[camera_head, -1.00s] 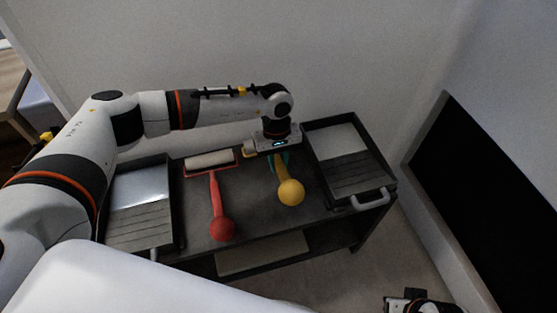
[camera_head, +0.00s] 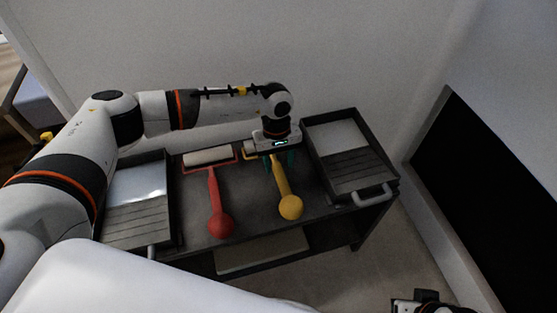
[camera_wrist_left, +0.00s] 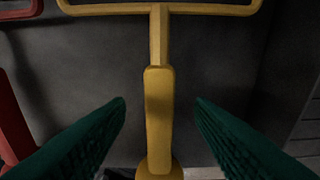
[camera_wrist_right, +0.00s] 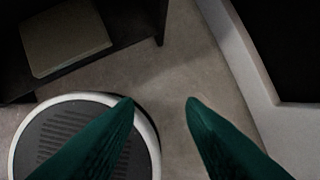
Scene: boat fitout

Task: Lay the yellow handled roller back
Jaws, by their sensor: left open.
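The yellow handled roller (camera_head: 284,183) lies on the dark bench top (camera_head: 243,205) between the red roller and the right tray, its ball end toward the front edge. Its frame is partly hidden by my left gripper in the head view. In the left wrist view its yellow handle (camera_wrist_left: 160,115) runs between the green fingers. My left gripper (camera_head: 281,160) is open above the handle, with a finger on each side and a gap to both. My right gripper (camera_wrist_right: 160,102) is open and empty, away from the bench over the floor.
A red roller (camera_head: 217,200) lies to the left. A left paint tray (camera_head: 137,215) and a right paint tray (camera_head: 349,168) with grey handles flank the rollers. The wall is close behind. A lower shelf (camera_head: 262,252) holds a pale flat thing.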

